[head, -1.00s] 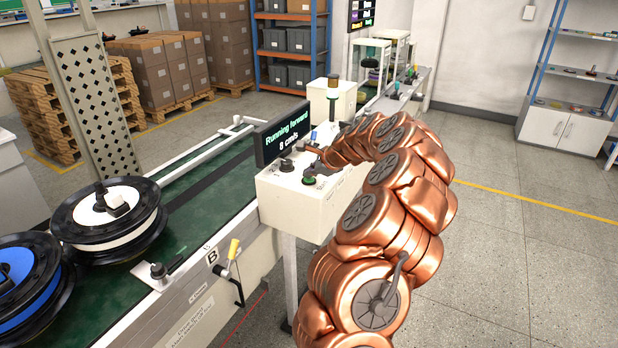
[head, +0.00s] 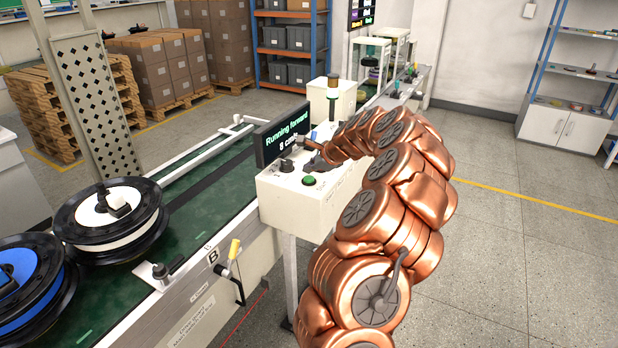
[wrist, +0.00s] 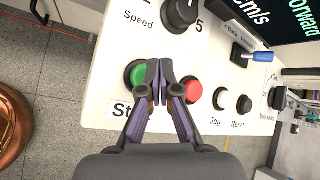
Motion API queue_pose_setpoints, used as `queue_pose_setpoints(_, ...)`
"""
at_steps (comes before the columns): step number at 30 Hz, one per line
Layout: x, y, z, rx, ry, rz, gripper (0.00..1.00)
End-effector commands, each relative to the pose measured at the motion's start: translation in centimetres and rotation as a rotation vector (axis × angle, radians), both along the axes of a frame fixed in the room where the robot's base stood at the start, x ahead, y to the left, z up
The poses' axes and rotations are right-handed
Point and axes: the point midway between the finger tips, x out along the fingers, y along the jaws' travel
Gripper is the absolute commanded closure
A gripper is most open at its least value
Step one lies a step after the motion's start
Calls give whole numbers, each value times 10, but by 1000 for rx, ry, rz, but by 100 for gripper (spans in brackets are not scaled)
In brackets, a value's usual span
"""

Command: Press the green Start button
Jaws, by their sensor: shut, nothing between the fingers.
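The green Start button (head: 309,181) sits on the front of a white control box (head: 290,198). It also shows in the wrist view (wrist: 134,76), partly covered by a finger. My gripper (wrist: 158,64) is shut and empty, its fingertips between the green button and the red button (wrist: 193,91). I cannot tell whether it touches the panel. In the head view my gripper (head: 315,157) is just behind the green button. The display (head: 283,135) on the box reads "Running forward" with 8 cm/s below.
The floor at right is clear.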

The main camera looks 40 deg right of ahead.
Motion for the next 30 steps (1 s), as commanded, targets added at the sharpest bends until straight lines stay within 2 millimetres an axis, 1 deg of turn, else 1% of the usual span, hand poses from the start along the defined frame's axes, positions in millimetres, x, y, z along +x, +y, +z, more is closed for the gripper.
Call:
queue_pose_setpoints(18, 0, -1, 48, -1, -1, -2, 100)
queue_pose_setpoints(21, 0, -1, 50, -1, -1, -2, 100)
queue_pose_setpoints(30, 0, 0, 49, -1, -1, -1, 100)
